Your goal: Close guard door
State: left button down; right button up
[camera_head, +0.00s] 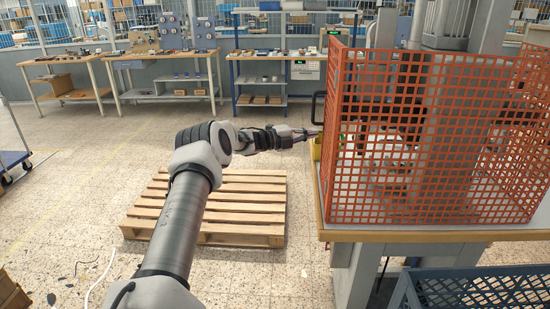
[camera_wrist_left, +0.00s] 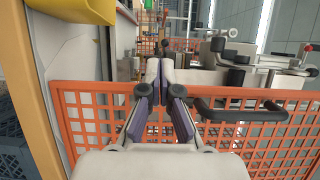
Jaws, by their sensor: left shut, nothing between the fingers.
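The orange mesh guard (camera_head: 425,150) stands on the press table at the right of the head view. In the left wrist view, an orange mesh panel (camera_wrist_left: 92,112) spans the picture, with a black bar handle (camera_wrist_left: 240,110) on it. In the head view, a black handle (camera_head: 315,106) stands out at the guard's left edge. My left gripper (camera_head: 314,134) is beside that edge, just below the handle. In the left wrist view its fingers (camera_wrist_left: 162,72) are shut and empty, left of the handle and apart from it. How far the door is swung is unclear. My right gripper is not in view.
A wooden pallet (camera_head: 225,205) lies on the floor below my left arm. A blue-grey crate (camera_head: 470,285) stands before the table. A yellow object (camera_wrist_left: 65,22) is at the upper left of the wrist view. Workbenches (camera_head: 150,60) stand along the back.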

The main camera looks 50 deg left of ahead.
pick_arm(q)
jog(key=shift+w+d+r+b, duration=0.35)
jog(key=shift+w+d+b, duration=0.05)
jog(key=shift+d+b, duration=0.15)
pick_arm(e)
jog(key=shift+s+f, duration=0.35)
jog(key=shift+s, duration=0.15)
pick_arm(q)
jog(key=v, duration=1.1)
jog(key=shift+s, duration=0.4)
